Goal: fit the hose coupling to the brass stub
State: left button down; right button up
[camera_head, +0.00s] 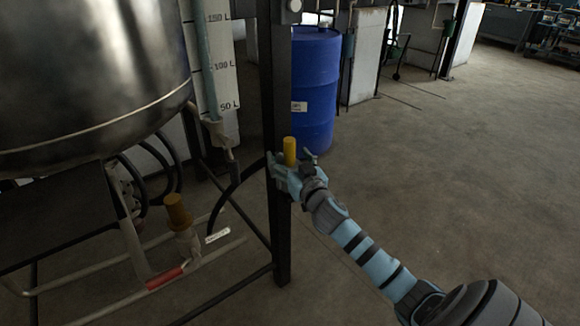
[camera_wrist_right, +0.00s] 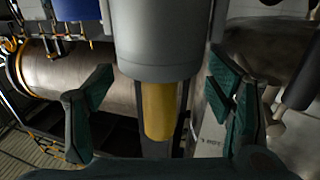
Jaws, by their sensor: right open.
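The hose coupling, a yellow cylinder (camera_head: 290,148), stands upright by the dark post in the head view. In the wrist view its yellow part (camera_wrist_right: 159,110) projects from a wide grey cylindrical body. My right gripper (camera_head: 291,163) is open around it, one finger on each side. In the wrist view a gap shows between the coupling and both fingers, so it is not clamped. The brass stub (camera_head: 178,211) stands lower left in the head view, a dull amber cylinder on a pale fitting, apart from the gripper. My left gripper is not in view.
A steel tank (camera_head: 95,70) fills the upper left. The dark post (camera_head: 281,235) and frame rails stand close to my right gripper. A black hose (camera_head: 240,182) curves left of the post. A blue drum (camera_head: 316,95) stands behind. Floor at right is clear.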

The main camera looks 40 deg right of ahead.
jog(key=shift+a, duration=0.1)
jog(key=c, duration=1.7)
jog(key=shift+r, duration=0.1)
grip_shut()
